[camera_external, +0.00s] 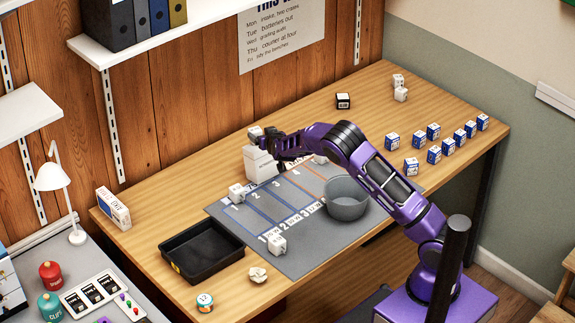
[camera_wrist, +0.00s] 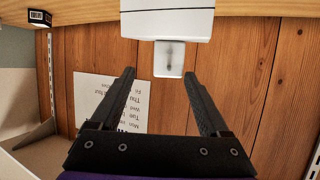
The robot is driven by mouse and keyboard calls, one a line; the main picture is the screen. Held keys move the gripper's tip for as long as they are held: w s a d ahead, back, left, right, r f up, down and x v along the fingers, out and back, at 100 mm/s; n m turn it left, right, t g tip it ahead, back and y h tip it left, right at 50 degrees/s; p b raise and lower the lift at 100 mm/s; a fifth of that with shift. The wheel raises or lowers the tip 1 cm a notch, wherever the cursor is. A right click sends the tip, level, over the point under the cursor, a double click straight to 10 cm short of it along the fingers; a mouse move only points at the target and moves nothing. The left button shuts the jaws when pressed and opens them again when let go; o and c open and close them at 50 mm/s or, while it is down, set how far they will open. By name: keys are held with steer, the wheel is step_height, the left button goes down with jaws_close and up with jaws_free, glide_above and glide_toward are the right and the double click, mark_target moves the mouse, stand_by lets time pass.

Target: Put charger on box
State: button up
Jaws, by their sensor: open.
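A white box (camera_external: 260,165) stands upright at the back left of the grey mat. A small white charger (camera_external: 255,132) rests on its top. In the wrist view, which shows the scene upside down, the white box (camera_wrist: 165,22) is at the top edge and the charger (camera_wrist: 168,60) sticks out from it. My gripper (camera_external: 266,134) is right beside the charger at the box's top. In the wrist view my gripper (camera_wrist: 160,75) is open, and the charger lies between the fingertips' lines, with nothing clasped. Other white cube-shaped pieces, possibly chargers, stand on the mat (camera_external: 236,193).
A black tray (camera_external: 202,253) lies at the left front. A grey bowl (camera_external: 346,200) stands on the mat's right under my arm. Several blue-and-white boxes (camera_external: 411,166) stand at the right. A black box (camera_external: 343,101) is at the back; table around it is clear.

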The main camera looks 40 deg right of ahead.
steer(key=v, duration=1)
